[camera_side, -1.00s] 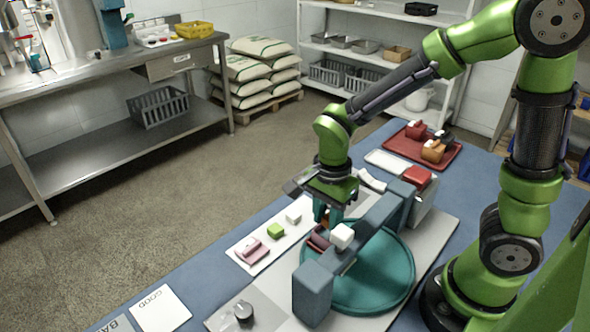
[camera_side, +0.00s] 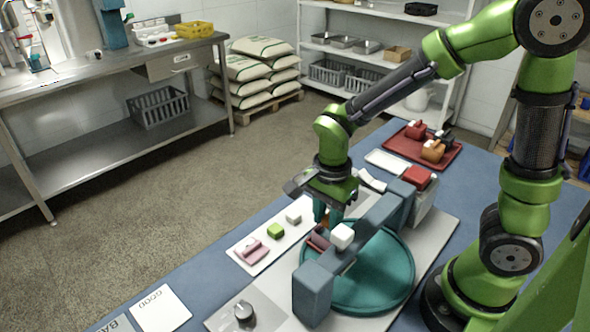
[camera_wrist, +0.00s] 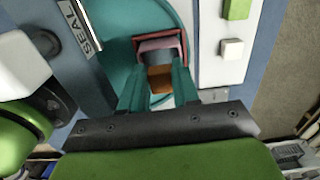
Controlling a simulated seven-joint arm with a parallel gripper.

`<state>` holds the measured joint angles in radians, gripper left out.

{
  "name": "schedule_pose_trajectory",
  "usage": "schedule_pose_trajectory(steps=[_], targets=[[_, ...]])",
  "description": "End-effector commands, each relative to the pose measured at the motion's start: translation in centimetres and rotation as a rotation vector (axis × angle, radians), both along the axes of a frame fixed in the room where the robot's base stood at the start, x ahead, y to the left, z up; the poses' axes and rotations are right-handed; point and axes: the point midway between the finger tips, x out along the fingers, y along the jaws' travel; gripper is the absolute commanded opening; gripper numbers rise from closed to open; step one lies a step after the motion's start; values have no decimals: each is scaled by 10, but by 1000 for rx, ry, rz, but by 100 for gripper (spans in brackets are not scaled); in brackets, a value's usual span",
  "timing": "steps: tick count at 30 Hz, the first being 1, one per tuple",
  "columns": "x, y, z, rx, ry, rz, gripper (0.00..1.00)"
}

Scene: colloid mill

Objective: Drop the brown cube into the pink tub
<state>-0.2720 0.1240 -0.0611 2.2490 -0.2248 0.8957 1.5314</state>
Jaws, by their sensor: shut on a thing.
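My gripper (camera_wrist: 160,92) is shut on the brown cube (camera_wrist: 160,78), which shows between its teal fingers in the wrist view. In the side view my gripper (camera_side: 328,214) is at the far edge of the round teal disc (camera_side: 375,285), and the cube is mostly hidden by the fingers. The pink tub (camera_wrist: 158,44) is just ahead of the cube in the wrist view, its opening dark. In the side view the tub (camera_side: 318,238) looks dark pink and sits at the disc's far-left edge, close to the fingertips and partly behind the blue-grey beam.
A blue-grey beam (camera_side: 364,240) spans the disc, with a white cube (camera_side: 342,236) on it. Left of the disc, a white strip holds a green cube (camera_side: 275,230), a white cube (camera_side: 293,217) and a pink piece (camera_side: 251,250). A red tray (camera_side: 398,146) stands at the back.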

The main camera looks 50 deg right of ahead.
Motion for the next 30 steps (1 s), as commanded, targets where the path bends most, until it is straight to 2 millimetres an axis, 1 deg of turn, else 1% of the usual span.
schedule_pose_trajectory(steps=[14, 15, 17, 18, 20, 26, 29, 30], targets=[[0, 0, 0, 0, 0, 0, 2], [0, 0, 0, 0, 0, 0, 35], [0, 0, 0, 0, 0, 0, 44], [0, 0, 0, 0, 0, 0, 50], [0, 0, 0, 0, 0, 0, 60], [0, 0, 0, 0, 0, 0, 60], [0, 0, 0, 0, 0, 0, 74], [0, 0, 0, 0, 0, 0, 80]])
